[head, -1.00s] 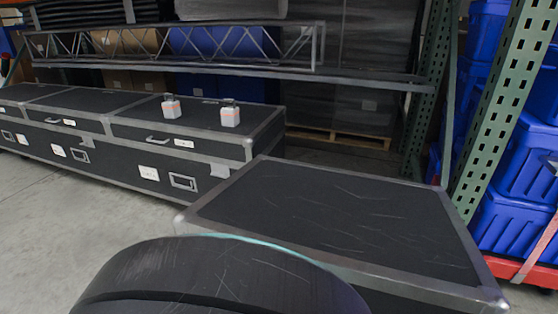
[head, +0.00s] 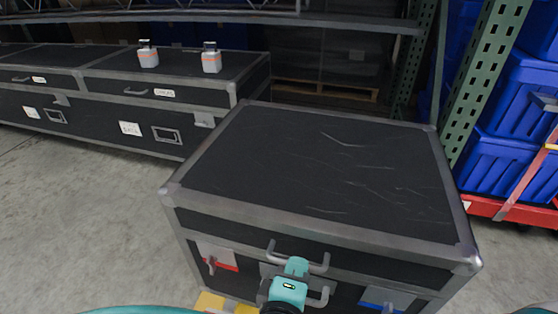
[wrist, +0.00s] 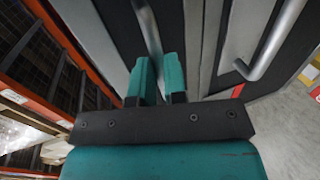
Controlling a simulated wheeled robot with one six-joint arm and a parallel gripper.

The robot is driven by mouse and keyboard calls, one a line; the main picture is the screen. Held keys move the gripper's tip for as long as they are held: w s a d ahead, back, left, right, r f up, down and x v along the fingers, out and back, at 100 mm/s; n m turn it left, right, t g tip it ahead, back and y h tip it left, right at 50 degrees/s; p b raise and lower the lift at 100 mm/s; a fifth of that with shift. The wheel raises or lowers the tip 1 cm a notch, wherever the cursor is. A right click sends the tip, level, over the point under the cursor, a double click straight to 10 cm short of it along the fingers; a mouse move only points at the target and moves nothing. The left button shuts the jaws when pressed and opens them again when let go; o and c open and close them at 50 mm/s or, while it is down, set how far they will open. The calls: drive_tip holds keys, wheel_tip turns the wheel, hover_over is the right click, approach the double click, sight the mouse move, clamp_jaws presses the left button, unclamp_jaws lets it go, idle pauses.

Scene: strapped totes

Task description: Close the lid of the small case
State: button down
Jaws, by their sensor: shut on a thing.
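The small case (head: 310,165) is black with grey metal edges and stands in front of me in the head view. Its lid (head: 330,222) lies level over the body, and I cannot tell whether the front seam is fully flush. My gripper (head: 297,266) is at the middle of the front face, shut on the grey bar of the upper handle (head: 271,249). In the wrist view, the teal fingers (wrist: 158,75) pinch this bar (wrist: 147,28). A lower handle (head: 321,298) is partly hidden behind my gripper.
A green rack post (head: 487,75) and blue totes (head: 500,150) on a red base are at right. Bare floor (head: 80,190) lies at left.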

drive_tip(key=c, duration=1.2)
unclamp_jaws()
drive_tip(key=shift+s+a+f, duration=0.2)
drive_tip(key=shift+a+f, duration=0.1)
drive_tip(key=shift+f, duration=0.35)
drive_tip(key=shift+o, duration=0.2)
drive_tip(key=shift+r, duration=0.1)
drive_tip(key=shift+d+r, duration=0.15)
wheel_tip(320, 180, up, 20)
drive_tip(key=p, duration=1.7)
drive_tip(key=shift+p, duration=0.4)
drive_tip(key=shift+w, duration=0.1)
